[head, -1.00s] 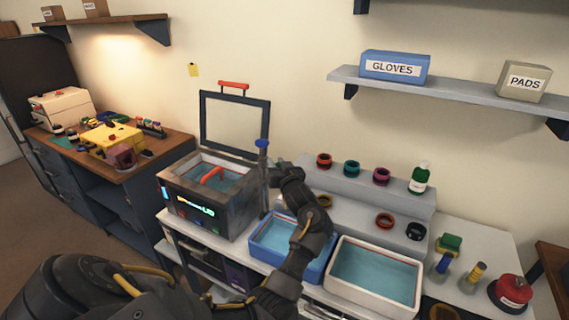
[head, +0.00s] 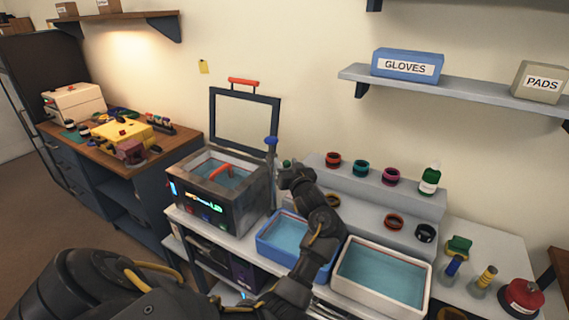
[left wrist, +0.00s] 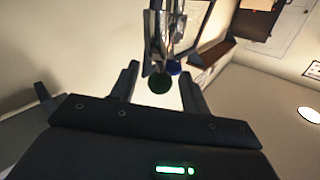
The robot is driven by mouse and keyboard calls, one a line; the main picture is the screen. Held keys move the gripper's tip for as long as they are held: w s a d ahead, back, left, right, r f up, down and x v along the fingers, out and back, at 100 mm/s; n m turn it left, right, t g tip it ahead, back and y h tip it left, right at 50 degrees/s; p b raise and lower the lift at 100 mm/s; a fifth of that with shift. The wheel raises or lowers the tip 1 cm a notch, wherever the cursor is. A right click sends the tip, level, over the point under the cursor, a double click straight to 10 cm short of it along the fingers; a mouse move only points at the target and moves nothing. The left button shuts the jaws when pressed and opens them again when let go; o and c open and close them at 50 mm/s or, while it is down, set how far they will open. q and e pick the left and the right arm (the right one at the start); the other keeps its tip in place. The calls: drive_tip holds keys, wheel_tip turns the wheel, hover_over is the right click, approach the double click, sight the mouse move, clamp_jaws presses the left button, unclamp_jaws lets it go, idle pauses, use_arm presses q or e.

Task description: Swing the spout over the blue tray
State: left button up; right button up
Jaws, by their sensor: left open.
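The blue tray (head: 262,250) holds water and stands on the bench right of the grey tank (head: 222,212). A thin upright post with a blue knob (head: 271,141) stands at the tank's right edge; it looks like the spout fitting, but its outlet is hard to make out. My left gripper (head: 284,174) is just right of this post, behind the blue tray, with its fingers hard to see. In the left wrist view the fingers (left wrist: 160,88) are apart.
The tank's lid (head: 245,122) stands open behind it. A white tray (head: 425,275) of water is right of the blue tray. A stepped grey stand (head: 350,185) holds several coloured rings and a green bottle (head: 430,181). My forearm crosses the blue tray's right side.

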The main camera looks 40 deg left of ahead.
use_arm(q)
drive_tip(key=b+v, duration=0.1)
drive_tip(key=v, duration=0.4)
drive_tip(key=shift+s+d, duration=0.15)
drive_tip(key=shift+d, duration=0.05)
